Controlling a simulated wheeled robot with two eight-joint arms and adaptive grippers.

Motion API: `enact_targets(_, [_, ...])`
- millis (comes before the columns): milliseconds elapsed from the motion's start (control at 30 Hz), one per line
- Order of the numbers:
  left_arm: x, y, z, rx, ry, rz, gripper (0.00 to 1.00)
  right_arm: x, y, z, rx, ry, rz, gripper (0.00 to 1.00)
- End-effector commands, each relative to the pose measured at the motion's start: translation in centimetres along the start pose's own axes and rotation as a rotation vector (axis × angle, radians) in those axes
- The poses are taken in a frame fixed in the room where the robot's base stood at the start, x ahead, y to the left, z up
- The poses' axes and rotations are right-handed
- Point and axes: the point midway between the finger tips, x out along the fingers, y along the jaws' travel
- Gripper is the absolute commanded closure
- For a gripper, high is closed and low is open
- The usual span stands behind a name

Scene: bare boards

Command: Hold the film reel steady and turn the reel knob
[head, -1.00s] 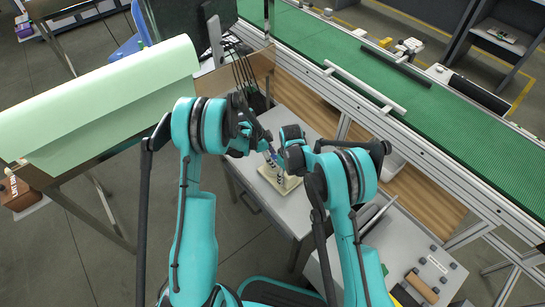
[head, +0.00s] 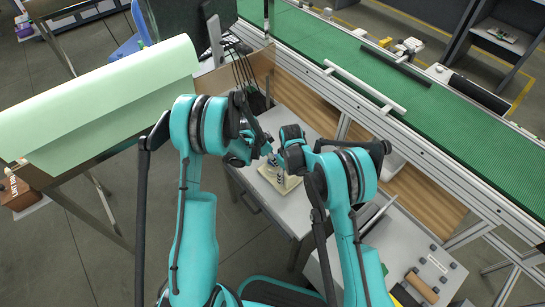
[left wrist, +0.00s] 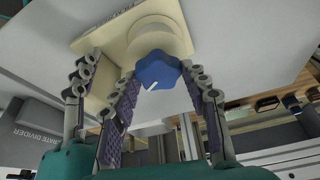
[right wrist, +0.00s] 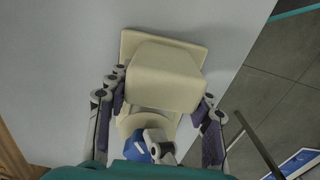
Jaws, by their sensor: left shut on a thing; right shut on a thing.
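The film reel is a cream device with a square base (head: 288,186) on the grey table, seen below my two grippers in the head view. In the left wrist view its blue knob (left wrist: 158,71) with a white pointer line sits in front of a round cream collar (left wrist: 152,40). My left gripper (left wrist: 155,82) is shut on the knob, one finger at each side. In the right wrist view my right gripper (right wrist: 162,100) is shut on the cream block (right wrist: 165,75) of the reel. The knob shows partly below it, with a grey link beside it.
The grey table (head: 255,190) has bare room around the reel. A green conveyor (head: 390,90) with a metal rail runs behind. Another worktop with small items (head: 425,285) is at the lower right.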

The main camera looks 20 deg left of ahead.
Motion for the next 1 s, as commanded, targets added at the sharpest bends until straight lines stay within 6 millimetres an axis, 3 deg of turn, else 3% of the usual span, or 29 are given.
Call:
enact_targets(367, [0.01, 0.11, -0.04, -0.143, 0.001, -0.059, 0.84, -0.02, -0.04, -0.01, 0.0, 0.0, -0.001, 0.83])
enact_targets(867, [-0.01, 0.11, -0.05, -0.161, 0.003, -0.067, 0.84, -0.01, -0.06, -0.01, -0.001, 0.0, -0.001, 0.83])
enact_targets(900, [-0.01, 0.11, -0.05, -0.161, 0.002, -0.067, 0.45, -0.01, -0.06, -0.01, -0.001, 0.0, -0.001, 0.83])
enact_targets(933, [-0.01, 0.11, -0.04, -0.161, 0.002, -0.067, 0.37, -0.01, -0.06, -0.01, -0.001, 0.0, -0.001, 0.83])
enact_targets(1000, [-0.01, 0.11, -0.04, -0.161, 0.002, -0.066, 0.33, -0.01, -0.05, -0.01, 0.0, 0.0, -0.001, 0.83])
